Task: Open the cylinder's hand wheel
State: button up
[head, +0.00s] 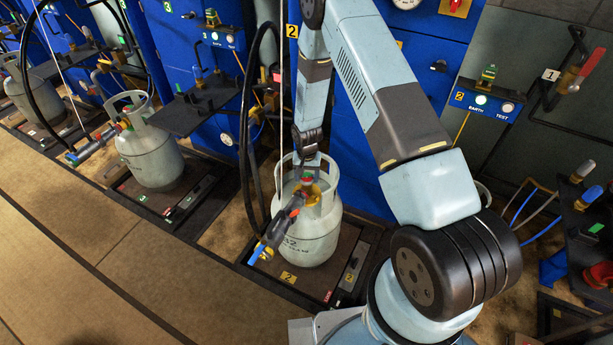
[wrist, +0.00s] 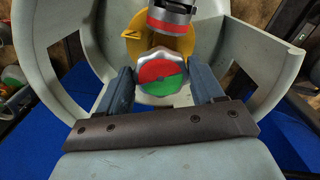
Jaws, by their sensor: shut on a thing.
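The grey gas cylinder (head: 308,235) stands upright on the scale marked 2, in the middle of the head view. Its hand wheel, with a red and green top, shows in the wrist view (wrist: 160,76) inside the cylinder's collar (wrist: 262,62). In the head view the hand wheel (head: 308,179) is small. My gripper (wrist: 163,84) has one finger on each side of the wheel and is shut on it. A yellow valve part (wrist: 178,45) and a grey and red connector (wrist: 171,17) sit beyond the wheel.
A grey and orange filling hose head (head: 284,222) is attached at the cylinder's valve, with a black hose (head: 246,130) looping left. Another cylinder (head: 150,150) stands on the scale to the left. Blue cabinets (head: 350,110) rise behind. The floor (head: 90,230) at front left is clear.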

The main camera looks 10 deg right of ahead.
jog(key=n, duration=0.3)
jog(key=shift+n, duration=0.4)
jog(key=n, duration=0.3)
jog(key=shift+d+n, duration=0.1)
jog(key=shift+n, duration=0.2)
jog(key=n, duration=0.3)
jog(key=shift+w+d+n, duration=0.1)
jog(key=shift+n, duration=0.3)
jog(key=n, duration=0.3)
jog(key=shift+n, duration=0.3)
jog(key=n, duration=0.3)
jog(key=shift+w+n, duration=0.15)
jog(key=shift+n, duration=0.15)
jog(key=n, duration=0.3)
jog(key=shift+w+d+n, duration=0.1)
jog(key=shift+n, duration=0.2)
jog(key=n, duration=0.6)
jog(key=shift+w, duration=0.1)
jog(key=shift+n, duration=0.3)
